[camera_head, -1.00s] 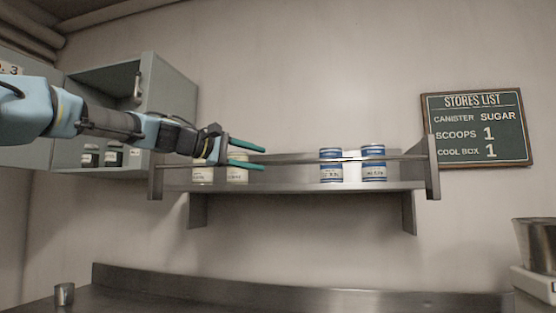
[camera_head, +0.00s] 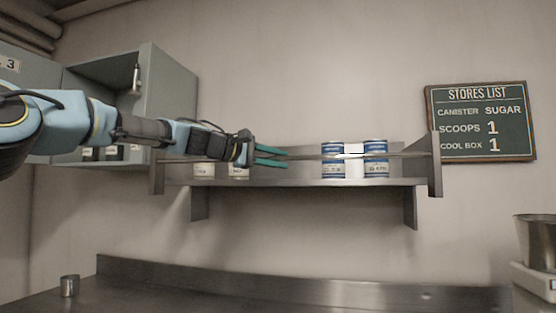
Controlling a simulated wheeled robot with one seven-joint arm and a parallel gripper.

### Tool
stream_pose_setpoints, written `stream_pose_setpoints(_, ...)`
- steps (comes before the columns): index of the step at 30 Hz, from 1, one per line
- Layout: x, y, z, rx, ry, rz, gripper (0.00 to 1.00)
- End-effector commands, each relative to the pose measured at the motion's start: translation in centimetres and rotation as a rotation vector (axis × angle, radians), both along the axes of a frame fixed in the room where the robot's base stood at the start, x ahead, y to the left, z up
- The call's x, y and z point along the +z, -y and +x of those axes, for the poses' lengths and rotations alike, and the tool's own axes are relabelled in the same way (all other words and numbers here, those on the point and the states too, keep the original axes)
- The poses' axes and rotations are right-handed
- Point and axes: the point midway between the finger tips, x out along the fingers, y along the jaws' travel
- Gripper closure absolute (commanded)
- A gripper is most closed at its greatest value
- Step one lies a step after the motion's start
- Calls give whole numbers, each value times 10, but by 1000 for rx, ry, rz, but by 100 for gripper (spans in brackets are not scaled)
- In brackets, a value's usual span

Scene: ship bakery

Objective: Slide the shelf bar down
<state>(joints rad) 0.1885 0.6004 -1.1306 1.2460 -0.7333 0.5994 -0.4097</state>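The shelf bar (camera_head: 308,157) is a thin metal rod across the front of the wall shelf (camera_head: 300,183), between the left end bracket (camera_head: 157,173) and the right end bracket (camera_head: 435,165). It stands above the shelf board, in front of the cans. My gripper (camera_head: 287,159) reaches in from the left, with one teal finger above the bar's line and one below. A gap shows between the fingers. I cannot tell whether they touch the bar. The gripper hides part of the bar's left half.
Two blue-and-white cans (camera_head: 333,162) (camera_head: 376,160) with a white item (camera_head: 354,162) between them stand on the shelf's right half. Pale cans (camera_head: 204,170) (camera_head: 238,172) stand at left. An open grey cabinet (camera_head: 165,95) is behind my arm. A steel counter (camera_head: 300,296) lies below.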

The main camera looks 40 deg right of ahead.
Motion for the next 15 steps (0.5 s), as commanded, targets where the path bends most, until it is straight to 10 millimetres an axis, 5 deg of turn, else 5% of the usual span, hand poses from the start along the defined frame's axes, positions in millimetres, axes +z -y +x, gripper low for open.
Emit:
stream_pose_setpoints(7, 0, 0, 0, 0, 0, 0, 100)
stream_pose_setpoints(15, 0, 0, 0, 0, 0, 0, 100)
